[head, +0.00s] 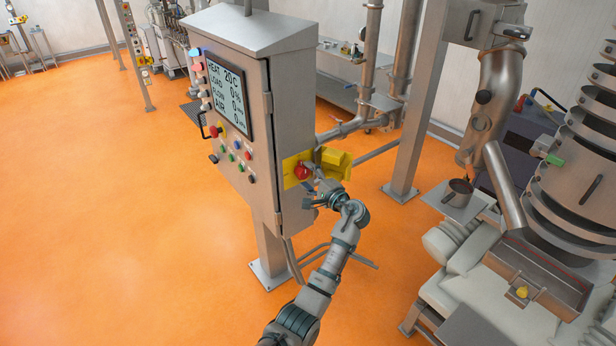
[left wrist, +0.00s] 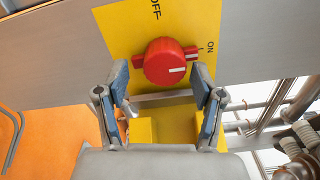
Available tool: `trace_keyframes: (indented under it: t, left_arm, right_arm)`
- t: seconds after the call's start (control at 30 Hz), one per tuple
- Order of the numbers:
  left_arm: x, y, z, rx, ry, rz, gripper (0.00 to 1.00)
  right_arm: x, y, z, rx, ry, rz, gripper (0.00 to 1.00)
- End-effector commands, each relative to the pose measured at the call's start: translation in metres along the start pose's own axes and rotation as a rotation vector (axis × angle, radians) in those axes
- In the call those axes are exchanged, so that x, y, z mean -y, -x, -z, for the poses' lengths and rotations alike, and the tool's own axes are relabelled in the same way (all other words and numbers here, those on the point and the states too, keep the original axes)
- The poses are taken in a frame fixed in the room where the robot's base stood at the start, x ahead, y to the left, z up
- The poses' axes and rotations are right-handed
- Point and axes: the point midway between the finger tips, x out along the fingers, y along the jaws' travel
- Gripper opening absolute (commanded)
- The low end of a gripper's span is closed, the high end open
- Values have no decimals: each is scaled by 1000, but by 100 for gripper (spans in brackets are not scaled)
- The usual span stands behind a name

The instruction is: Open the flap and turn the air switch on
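The air switch is a red knob (head: 302,171) on a yellow plate (head: 289,167) on the side of the grey control cabinet. In the left wrist view the knob (left wrist: 164,60) has its grip bar lying roughly crosswise, with its right end near the ON label. OFF is printed above it. The yellow flap (head: 337,160) is open, standing out to the right of the knob. My left gripper (head: 311,186) is at the knob; in the left wrist view its open fingers (left wrist: 159,72) stand on either side, just short of it. Contact is not visible. My right gripper is out of view.
The cabinet (head: 290,115) has a screen (head: 227,100) with HEAT, LOAD, FLOW and AIR readings. A steel post (head: 412,110) and pipes stand behind the flap. Machinery (head: 500,270) fills the right side. Orange floor is free at left.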

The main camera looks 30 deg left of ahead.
Motion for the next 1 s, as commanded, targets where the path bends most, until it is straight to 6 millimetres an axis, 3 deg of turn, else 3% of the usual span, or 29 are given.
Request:
trace_keyframes:
  t: [0.33, 0.73, 1.0]
  left_arm:
    - [2, 11, -2, 1, 4, 3, 68]
    - [0, 93, 2, -1, 2, 0, 68]
    - [0, 119, 3, 0, 0, 0, 68]
  right_arm:
    - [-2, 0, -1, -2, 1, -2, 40]
    - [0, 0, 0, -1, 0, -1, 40]
    - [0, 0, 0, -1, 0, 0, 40]
